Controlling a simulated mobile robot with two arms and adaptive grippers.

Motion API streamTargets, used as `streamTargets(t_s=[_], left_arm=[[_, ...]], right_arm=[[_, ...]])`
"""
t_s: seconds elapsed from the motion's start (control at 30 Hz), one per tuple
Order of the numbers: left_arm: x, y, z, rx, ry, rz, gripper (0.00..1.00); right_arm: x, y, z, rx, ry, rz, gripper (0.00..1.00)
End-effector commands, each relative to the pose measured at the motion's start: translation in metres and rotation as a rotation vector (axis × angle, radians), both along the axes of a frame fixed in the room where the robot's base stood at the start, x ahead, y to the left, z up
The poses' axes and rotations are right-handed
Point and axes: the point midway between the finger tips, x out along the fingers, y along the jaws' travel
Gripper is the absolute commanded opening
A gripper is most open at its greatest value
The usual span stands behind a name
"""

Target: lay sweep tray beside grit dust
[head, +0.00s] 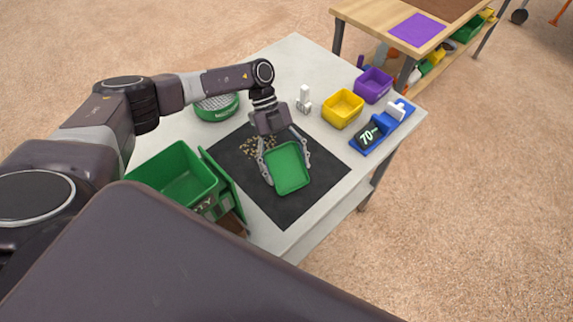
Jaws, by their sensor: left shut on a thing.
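The sweep tray (289,168) is a green, shallow, square-rimmed tray over the black mat (312,203). My left gripper (284,167) comes down over it from behind, its two fingers closed on the tray's left and right sides. I cannot tell whether the tray touches the mat. The grit dust (254,147) is a scatter of tan and brown bits on the mat, just left of the tray and partly hidden by the gripper. My right gripper does not show.
A green bin (178,178) stands left of the mat, with a green round sieve (216,108) behind it. A yellow bin (342,108), a purple bin (374,85) and a blue device reading 70 (371,135) stand to the right. The mat's front part is clear.

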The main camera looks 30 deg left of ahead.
Motion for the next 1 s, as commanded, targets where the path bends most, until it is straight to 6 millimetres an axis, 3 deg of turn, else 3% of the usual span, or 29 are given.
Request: streamTargets(t_s=[0.17,0.2,0.37,0.73,1.0], left_arm=[[0.0,0.0,0.001,0.0,0.0,0.0,0.46],[0.0,0.0,0.001,0.0,0.0,0.0,0.76],[0.0,0.0,0.001,0.0,0.0,0.0,0.92],[0.003,0.004,0.005,0.001,-0.001,0.001,0.92],[0.021,0.029,0.045,0.0,-0.004,0.004,0.92]], right_arm=[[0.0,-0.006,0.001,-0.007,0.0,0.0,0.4],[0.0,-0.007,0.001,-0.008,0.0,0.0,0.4],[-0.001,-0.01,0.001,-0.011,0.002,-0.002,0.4],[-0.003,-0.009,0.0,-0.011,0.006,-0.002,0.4],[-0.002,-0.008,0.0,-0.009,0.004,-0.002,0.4]])
